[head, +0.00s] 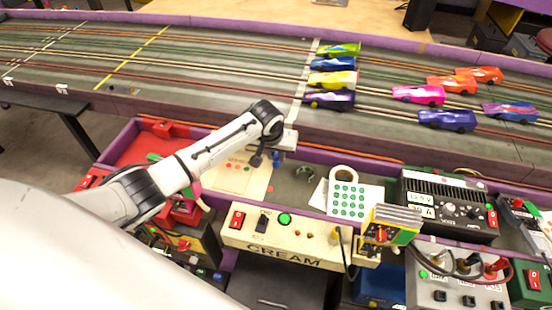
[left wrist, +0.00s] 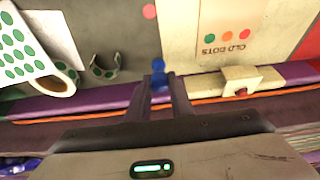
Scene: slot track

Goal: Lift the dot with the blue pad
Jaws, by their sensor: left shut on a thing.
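My left gripper (head: 278,150) is shut on a small blue piece (left wrist: 158,72), seen between its fingertips in the left wrist view (left wrist: 158,84). I take it for the blue pad; its working face cannot be made out. A single pinkish-red dot (left wrist: 149,11) lies on the grey surface at the top of the left wrist view, beyond the fingertips and apart from the blue piece. A cream card marked "OLD DOTS" (left wrist: 212,15) lies beside it, bearing green, orange and red dots; it also shows in the head view (head: 228,182). My right gripper is not in view.
A white sheet of green dots (head: 349,201) and a roll lie right of the gripper. A cream control box (head: 290,247) stands in front. A purple rail and the slot track (head: 200,85) with several toy cars lie behind. A small block with a red button (left wrist: 241,85) is near the fingers.

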